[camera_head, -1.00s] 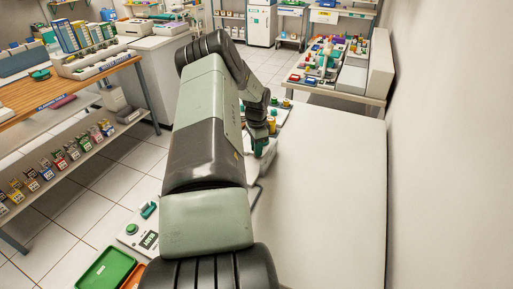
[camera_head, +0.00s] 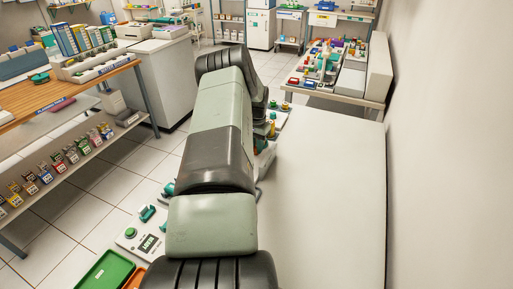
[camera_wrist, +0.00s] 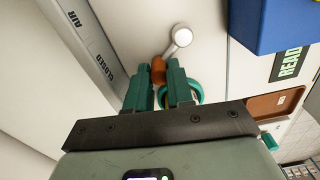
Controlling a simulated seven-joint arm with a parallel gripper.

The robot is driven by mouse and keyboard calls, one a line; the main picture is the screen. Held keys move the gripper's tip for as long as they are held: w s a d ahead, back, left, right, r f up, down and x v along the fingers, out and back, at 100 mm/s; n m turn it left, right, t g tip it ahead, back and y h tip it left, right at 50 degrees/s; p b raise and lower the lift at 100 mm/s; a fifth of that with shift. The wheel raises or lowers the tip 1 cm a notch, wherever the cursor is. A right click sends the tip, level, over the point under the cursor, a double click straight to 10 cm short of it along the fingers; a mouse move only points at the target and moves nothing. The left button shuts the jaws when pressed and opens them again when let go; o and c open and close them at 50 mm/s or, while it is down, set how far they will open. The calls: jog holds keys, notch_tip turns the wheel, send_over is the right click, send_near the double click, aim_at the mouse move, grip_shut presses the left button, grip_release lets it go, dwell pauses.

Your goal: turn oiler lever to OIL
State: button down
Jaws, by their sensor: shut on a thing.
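In the wrist view my gripper (camera_wrist: 160,82) has its two teal fingers closed around a small orange-brown piece (camera_wrist: 158,70). A short silver bar with a round white end (camera_wrist: 182,37) runs up and right from that piece, like a lever. A grey strip on the left carries the words AIR (camera_wrist: 74,18) and CLOSED (camera_wrist: 106,66). No OIL mark is readable. A teal ring (camera_wrist: 196,90) sits beside the right finger, partly hidden by it. In the head view my arm covers most of the work spot and the fingertips are not clear.
A blue box (camera_wrist: 272,22) and a brown tray (camera_wrist: 275,103) are right of the fingers. In the head view, a green tray (camera_head: 103,270) and a white panel with a green button (camera_head: 131,233) lie lower left. The white table (camera_head: 325,200) is bare on the right.

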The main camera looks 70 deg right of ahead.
jog(key=shift+w+d+f+n, duration=0.1)
jog(key=shift+w+d+n, duration=0.1)
jog(key=shift+n, duration=0.45)
jog(key=shift+w+d+n, duration=0.1)
jog(key=shift+w+n, duration=0.1)
jog(key=shift+n, duration=0.45)
jog(key=c, duration=1)
grip_release()
notch_tip(320, 180, up, 11)
jog(key=shift+f, duration=0.1)
